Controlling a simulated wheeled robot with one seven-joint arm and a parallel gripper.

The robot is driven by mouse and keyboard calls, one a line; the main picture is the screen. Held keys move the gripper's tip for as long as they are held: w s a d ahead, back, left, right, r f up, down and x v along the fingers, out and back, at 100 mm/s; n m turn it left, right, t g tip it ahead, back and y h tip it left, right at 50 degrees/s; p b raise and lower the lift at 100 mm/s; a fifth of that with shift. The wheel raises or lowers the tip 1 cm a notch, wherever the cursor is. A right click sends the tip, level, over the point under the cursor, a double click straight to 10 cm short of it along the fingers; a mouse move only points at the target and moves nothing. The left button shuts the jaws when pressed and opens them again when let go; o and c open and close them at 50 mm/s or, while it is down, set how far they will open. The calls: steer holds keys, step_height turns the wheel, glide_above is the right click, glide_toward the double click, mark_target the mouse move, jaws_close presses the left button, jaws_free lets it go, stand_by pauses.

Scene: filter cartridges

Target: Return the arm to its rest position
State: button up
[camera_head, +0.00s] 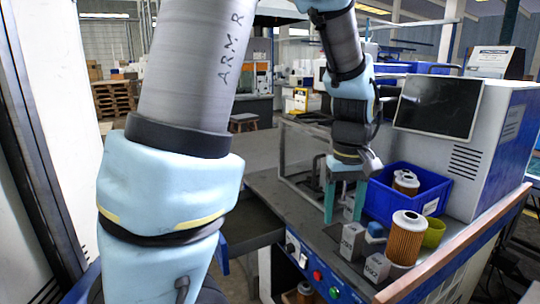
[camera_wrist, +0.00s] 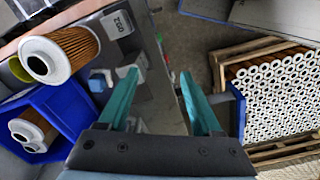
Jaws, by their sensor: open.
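My gripper (camera_head: 344,212) hangs over the worktop, its two teal fingers apart and pointing down. In the wrist view the fingers of my gripper (camera_wrist: 160,76) are spread with nothing held between them. My arm runs from the left foreground up and over to the gripper. An orange pleated filter cartridge (camera_head: 405,242) stands on the worktop to the right of the gripper; it also shows in the wrist view (camera_wrist: 68,52). A blue bin (camera_head: 428,204) behind it holds filter cartridges (camera_head: 406,181). In the wrist view the blue bin (camera_wrist: 62,103) is at the left.
Small labelled boxes (camera_head: 375,266) and a blue-capped item (camera_head: 375,231) stand below and beside the gripper. A yellow-green cup (camera_head: 434,231) sits by the bin. A cabinet with a dark screen (camera_head: 438,106) rises behind. A wooden crate (camera_wrist: 272,157) of many cartridges stands at right in the wrist view.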

steer(key=a+f+m+t, duration=0.1)
steer(key=a+f+m, duration=0.1)
steer(key=a, duration=2)
steer(key=shift+f, duration=0.6)
steer(key=shift+a, duration=0.1)
